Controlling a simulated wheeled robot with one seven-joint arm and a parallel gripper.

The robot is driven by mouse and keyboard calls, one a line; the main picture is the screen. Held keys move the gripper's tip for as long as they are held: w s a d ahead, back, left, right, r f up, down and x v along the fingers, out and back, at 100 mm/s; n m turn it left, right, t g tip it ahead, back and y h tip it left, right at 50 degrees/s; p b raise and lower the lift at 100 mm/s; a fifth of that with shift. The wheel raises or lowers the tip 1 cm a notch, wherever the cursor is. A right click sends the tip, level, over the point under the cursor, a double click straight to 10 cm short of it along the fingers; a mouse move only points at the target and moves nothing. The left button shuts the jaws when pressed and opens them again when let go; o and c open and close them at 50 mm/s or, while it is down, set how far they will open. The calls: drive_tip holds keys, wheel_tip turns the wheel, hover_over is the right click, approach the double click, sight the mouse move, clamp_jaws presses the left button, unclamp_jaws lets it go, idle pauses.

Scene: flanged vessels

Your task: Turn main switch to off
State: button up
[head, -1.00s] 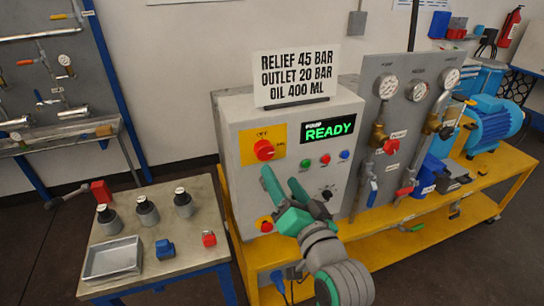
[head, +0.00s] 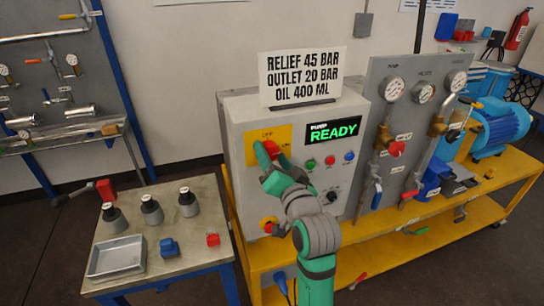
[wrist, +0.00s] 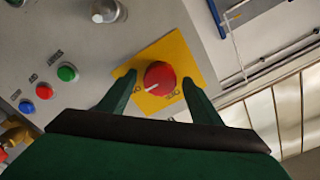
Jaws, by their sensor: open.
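The main switch is a red round knob (wrist: 160,76) on a yellow plate (wrist: 177,52) on the front of the grey control cabinet (head: 238,185). In the wrist view a white mark on the knob points to the lower left; the small labels by it are too blurred to read. My gripper (wrist: 158,77) is open, with one green finger on each side of the knob. I cannot tell whether the fingers touch it. In the head view my gripper (head: 268,158) covers much of the knob and plate (head: 252,133).
The cabinet also carries a green READY display (head: 334,130), small coloured buttons (head: 330,160) and a lower red knob on yellow (head: 268,224). A sign (head: 302,76) stands on top. Gauges and valves (head: 410,110) are on the right. A side table (head: 190,245) stands left.

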drive_tip(key=shift+c, duration=0.7)
drive_tip(key=c, duration=0.9)
